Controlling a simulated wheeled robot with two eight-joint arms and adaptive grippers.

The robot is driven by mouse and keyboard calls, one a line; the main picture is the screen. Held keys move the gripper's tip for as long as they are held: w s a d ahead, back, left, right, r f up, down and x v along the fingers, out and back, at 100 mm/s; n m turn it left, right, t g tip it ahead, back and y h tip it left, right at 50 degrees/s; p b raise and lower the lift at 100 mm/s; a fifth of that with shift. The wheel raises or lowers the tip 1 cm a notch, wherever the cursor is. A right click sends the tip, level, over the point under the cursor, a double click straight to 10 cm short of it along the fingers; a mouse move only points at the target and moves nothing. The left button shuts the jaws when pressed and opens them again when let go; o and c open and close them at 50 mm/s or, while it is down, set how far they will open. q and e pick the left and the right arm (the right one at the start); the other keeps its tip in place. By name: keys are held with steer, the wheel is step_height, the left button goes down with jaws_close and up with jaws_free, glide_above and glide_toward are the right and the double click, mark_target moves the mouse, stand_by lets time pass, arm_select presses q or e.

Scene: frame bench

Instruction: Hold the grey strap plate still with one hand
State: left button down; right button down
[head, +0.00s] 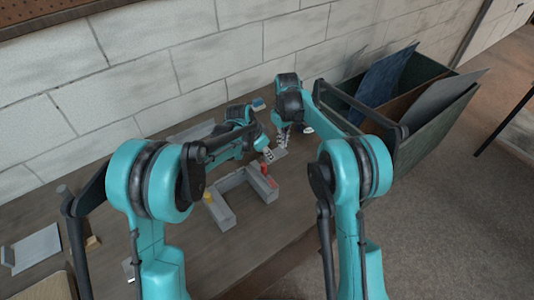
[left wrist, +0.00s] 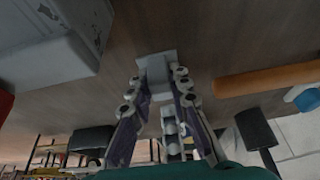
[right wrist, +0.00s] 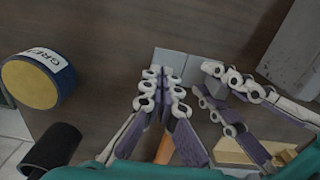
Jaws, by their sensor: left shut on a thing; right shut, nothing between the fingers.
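The grey strap plate (head: 279,154) is a small flat piece near the middle of the bench in the head view. My left gripper (head: 267,153) is shut on it; in the left wrist view the plate (left wrist: 155,66) shows between the fingertips (left wrist: 158,82). My right gripper (head: 283,133) is shut and empty, just above the plate. In the right wrist view its closed fingertips (right wrist: 161,77) overlap the plate (right wrist: 196,66), and I cannot tell whether they touch it. The left gripper's fingers (right wrist: 213,78) show beside them at the plate's right end.
Grey frame bars (head: 219,212) with red (head: 271,183) and yellow bits lie in front of the grippers. A labelled yellow-ended roll (right wrist: 32,82) and an orange handle (left wrist: 265,79) are nearby. A dark bin (head: 425,135) with panels stands right. A light sheet (head: 37,248) lies at left.

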step_height(320, 180, up, 6)
steer(key=shift+f, duration=0.1)
stand_by(0.5)
arm_select(q)
steer(key=c, duration=1.3)
jaws_free()
steer(key=shift+c, duration=0.2)
